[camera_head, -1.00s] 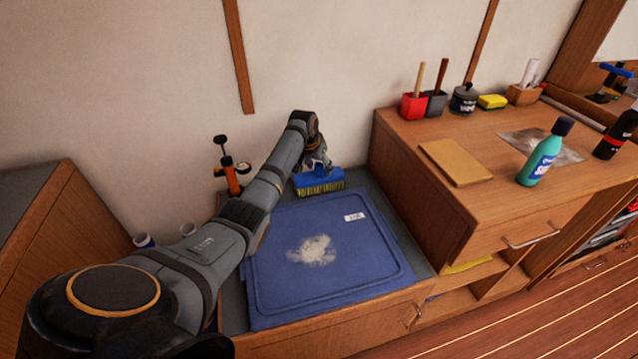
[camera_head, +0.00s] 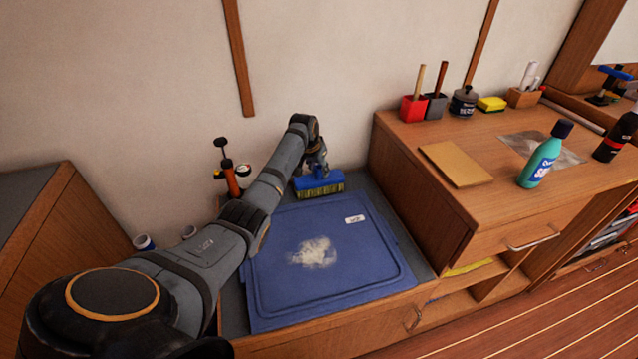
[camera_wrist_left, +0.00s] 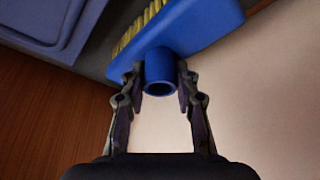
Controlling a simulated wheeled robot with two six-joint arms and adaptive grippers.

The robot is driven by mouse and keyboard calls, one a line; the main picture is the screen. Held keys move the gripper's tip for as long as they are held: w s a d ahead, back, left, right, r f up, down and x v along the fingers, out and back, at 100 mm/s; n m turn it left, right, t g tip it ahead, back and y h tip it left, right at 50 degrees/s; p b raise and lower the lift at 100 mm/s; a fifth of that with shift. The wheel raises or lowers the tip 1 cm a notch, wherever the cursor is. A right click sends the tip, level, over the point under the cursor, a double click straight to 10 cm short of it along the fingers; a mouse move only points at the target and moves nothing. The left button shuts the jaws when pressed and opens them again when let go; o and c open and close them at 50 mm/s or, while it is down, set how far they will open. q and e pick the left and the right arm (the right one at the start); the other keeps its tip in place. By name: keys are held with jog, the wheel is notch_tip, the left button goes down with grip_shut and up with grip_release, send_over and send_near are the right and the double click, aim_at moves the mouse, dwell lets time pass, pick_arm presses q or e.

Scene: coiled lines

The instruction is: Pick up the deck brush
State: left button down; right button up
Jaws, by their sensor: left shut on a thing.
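The deck brush (camera_head: 320,184) has a blue head and yellow bristles that point down. It is at the back of the low counter, near the wall, behind the blue lid. In the left wrist view the brush (camera_wrist_left: 195,28) shows its blue block, some bristles and a round hollow socket. My left gripper (camera_head: 318,170) is at the top of the brush. In the wrist view the left gripper (camera_wrist_left: 160,80) has its two fingers shut on the socket, one on each side. Whether the bristles touch the counter is unclear. My right gripper is not in view.
A blue lid (camera_head: 370,270) with a white powdery patch covers most of the low counter. An orange pump (camera_head: 232,181) stands left of my arm. The taller wooden cabinet (camera_head: 415,175) rises close at the right. The wall is close behind.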

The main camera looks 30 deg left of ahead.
pick_arm(q)
jog(key=shift+r, duration=0.1)
jog(key=shift+r, duration=0.3)
notch_tip(320, 180, up, 2)
jog(key=shift+w+r+p, duration=0.1)
jog(key=shift+r+p, duration=0.15)
jog(key=shift+p, duration=0.05)
jog(key=s+d+r+p, duration=0.2)
jog(key=s+d+r, duration=0.6)
jog(key=d, duration=0.3)
jog(key=shift+d+r, duration=0.25)
jog(key=shift+r, duration=0.65)
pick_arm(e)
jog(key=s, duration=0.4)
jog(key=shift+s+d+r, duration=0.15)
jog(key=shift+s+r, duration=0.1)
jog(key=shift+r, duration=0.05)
pick_arm(q)
jog(key=shift+s, duration=0.1)
